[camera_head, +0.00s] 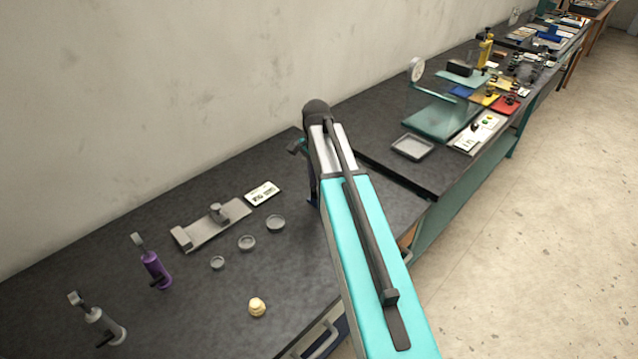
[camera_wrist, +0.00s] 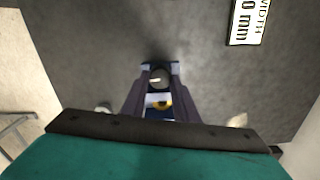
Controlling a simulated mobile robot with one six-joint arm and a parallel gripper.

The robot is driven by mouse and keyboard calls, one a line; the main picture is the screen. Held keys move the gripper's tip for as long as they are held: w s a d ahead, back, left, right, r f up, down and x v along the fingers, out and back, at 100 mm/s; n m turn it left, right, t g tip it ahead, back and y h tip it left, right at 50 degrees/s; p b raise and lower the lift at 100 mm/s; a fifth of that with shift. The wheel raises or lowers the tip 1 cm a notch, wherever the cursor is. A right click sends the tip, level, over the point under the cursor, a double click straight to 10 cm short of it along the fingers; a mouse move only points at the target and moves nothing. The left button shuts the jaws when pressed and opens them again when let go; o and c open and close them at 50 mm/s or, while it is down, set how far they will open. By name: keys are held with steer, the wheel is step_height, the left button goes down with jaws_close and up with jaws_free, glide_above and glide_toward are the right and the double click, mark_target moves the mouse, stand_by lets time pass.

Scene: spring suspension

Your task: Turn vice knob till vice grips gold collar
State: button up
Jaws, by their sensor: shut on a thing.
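In the wrist view my gripper (camera_wrist: 160,77) points down at the bench, its two dark fingers closed in around a dark round knob (camera_wrist: 158,72). Grey-blue parts, seemingly of the vice, show on both sides of the fingertips. A gold ring, seemingly the gold collar (camera_wrist: 158,100), lies between the fingers, nearer the wrist than the knob. Whether the vice jaws touch the collar cannot be made out. In the head view my arm hides the gripper, the collar and most of the vice.
A crowded second bench (camera_head: 375,130) continues behind my arm.

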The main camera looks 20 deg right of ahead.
steer(key=shift+w+a+r+m, duration=0.1)
steer(key=shift+w+a+m, duration=0.1)
steer(key=shift+m, duration=0.1)
steer(key=o, duration=1.1)
steer(key=shift+c, duration=0.2)
steer(key=shift+s+d, duration=0.1)
step_height(320, 180, up, 14)
steer(key=b, duration=0.3)
stand_by(0.6)
